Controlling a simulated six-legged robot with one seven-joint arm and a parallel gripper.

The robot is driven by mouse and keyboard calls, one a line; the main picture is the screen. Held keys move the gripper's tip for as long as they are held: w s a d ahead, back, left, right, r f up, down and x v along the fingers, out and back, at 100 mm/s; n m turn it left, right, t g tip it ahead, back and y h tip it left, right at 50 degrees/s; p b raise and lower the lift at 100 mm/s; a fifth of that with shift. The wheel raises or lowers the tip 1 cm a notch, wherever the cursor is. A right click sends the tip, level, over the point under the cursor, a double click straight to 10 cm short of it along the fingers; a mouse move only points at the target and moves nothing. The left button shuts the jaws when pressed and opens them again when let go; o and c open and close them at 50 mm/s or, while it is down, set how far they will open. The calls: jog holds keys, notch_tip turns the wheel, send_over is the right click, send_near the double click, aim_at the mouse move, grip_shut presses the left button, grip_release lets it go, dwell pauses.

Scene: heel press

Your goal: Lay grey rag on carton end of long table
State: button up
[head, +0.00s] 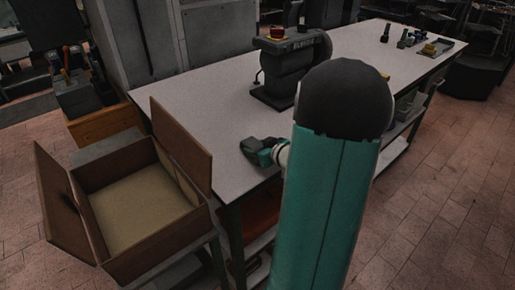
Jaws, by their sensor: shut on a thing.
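The long table (200,100) has a pale top and runs from the near left to the far right. Its carton end is the near end, beside the open brown carton (140,212). My gripper (252,148) is low over or at the table top near that end, close to the near edge. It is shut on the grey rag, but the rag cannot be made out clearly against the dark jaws. My teal arm hides part of the table's front edge and middle.
A dark press with a red button (278,33) stands on the table behind my gripper. The carton's flaps stick up beside the table's end. Small tools (405,40) lie at the far end. The table top left of the press is clear.

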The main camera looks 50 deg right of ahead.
jog(key=shift+a+f, duration=0.1)
jog(key=shift+f, duration=0.05)
jog(key=o, duration=1)
jog(key=shift+c, duration=0.2)
jog(key=shift+r, duration=0.25)
jog(key=v, duration=1.2)
jog(key=shift+f, duration=0.1)
